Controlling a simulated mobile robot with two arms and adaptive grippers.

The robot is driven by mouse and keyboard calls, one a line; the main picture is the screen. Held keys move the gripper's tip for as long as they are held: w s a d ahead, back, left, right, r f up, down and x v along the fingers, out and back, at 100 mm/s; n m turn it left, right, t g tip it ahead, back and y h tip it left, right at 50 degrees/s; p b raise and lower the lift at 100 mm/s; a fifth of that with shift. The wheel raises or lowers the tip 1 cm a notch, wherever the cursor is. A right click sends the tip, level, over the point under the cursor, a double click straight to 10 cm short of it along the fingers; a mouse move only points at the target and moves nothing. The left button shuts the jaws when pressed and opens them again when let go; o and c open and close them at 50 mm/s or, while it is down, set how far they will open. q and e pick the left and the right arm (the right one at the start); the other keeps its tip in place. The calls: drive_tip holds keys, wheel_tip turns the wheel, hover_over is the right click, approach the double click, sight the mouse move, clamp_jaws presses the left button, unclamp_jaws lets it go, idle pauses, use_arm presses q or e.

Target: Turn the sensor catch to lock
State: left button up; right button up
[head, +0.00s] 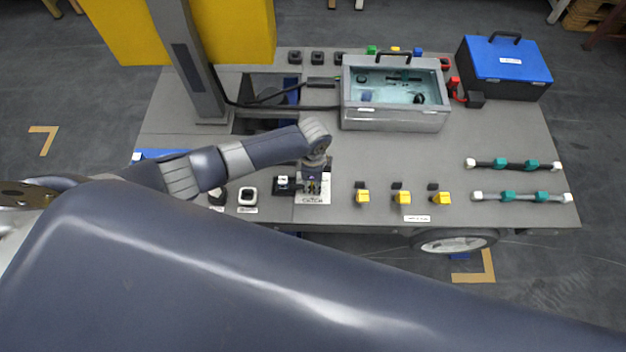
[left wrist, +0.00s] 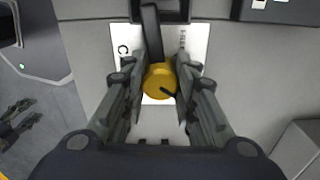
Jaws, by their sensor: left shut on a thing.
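The sensor catch shows in the left wrist view as a yellow round knob (left wrist: 160,82) with a dark lever (left wrist: 152,32) reaching up from it. It sits on a white plate (left wrist: 124,40) with partly hidden lettering. In the head view the plate, marked "CATCH" (head: 313,199), lies on the grey chassis deck near its front edge. My left gripper (head: 313,185) points down over it and hides most of the knob there. In the left wrist view the fingers of my left gripper (left wrist: 160,88) are on both sides of the knob, shut on it. My right gripper is not in view.
A clear-lidded case (head: 395,118) and a blue toolbox (head: 505,70) stand at the back right. Several yellow clips (head: 402,198) line the front edge. Two rods with teal grips (head: 513,164) lie at the right. A grey post (head: 190,60) rises behind my left arm.

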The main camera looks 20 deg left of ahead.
use_arm(q)
drive_tip(key=shift+m, duration=0.8)
drive_tip(key=o, duration=1.1)
wheel_tip(320, 180, up, 12)
idle(0.4)
